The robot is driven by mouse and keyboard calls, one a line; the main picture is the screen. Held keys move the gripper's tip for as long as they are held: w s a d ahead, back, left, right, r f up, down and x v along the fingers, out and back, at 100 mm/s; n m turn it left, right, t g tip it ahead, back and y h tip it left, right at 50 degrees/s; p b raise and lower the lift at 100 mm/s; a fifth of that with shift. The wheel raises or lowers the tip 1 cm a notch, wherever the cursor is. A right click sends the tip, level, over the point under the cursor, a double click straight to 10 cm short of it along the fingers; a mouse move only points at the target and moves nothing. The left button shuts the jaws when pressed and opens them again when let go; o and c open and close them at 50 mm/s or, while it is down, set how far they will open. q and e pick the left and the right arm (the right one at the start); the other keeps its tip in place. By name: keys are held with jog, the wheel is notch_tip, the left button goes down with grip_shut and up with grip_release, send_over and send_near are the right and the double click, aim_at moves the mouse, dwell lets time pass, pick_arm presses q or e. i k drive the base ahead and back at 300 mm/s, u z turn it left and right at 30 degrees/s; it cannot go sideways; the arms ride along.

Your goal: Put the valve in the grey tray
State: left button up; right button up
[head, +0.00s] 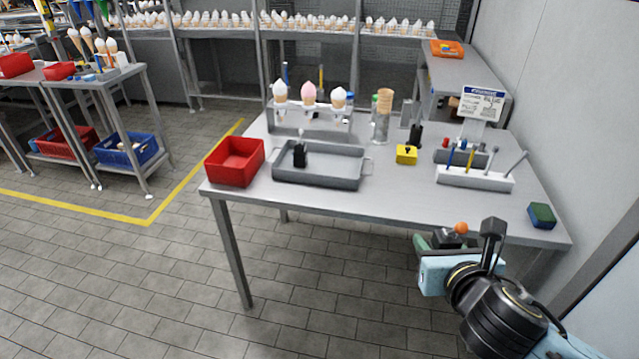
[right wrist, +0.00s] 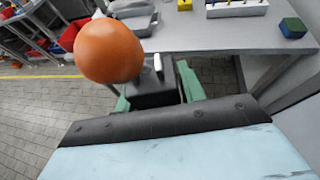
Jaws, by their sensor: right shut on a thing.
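The valve, a black block with an orange ball knob (head: 461,228), is held in my right gripper (head: 446,240), in front of the table's near right edge. In the right wrist view its knob (right wrist: 109,51) looms large, and its black body (right wrist: 154,92) sits between the green fingers (right wrist: 156,95). The gripper is shut on the body, and the fingers hide part of its sides. My left gripper is not in view.
A red bin (head: 235,161) stands left of the tray. A cone rack (head: 309,118) is behind it. A yellow block (head: 406,154), a white pen holder (head: 475,179) and a green-blue block (head: 541,215) are to the right. The table's front middle is clear.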

aim_at(327, 168)
jog(key=u, duration=0.6)
jog(key=i, duration=0.6)
jog(key=u, duration=0.6)
jog(key=i, duration=0.9)
jog(key=z, duration=0.8)
jog(key=i, duration=0.45)
jog(key=z, duration=0.4)
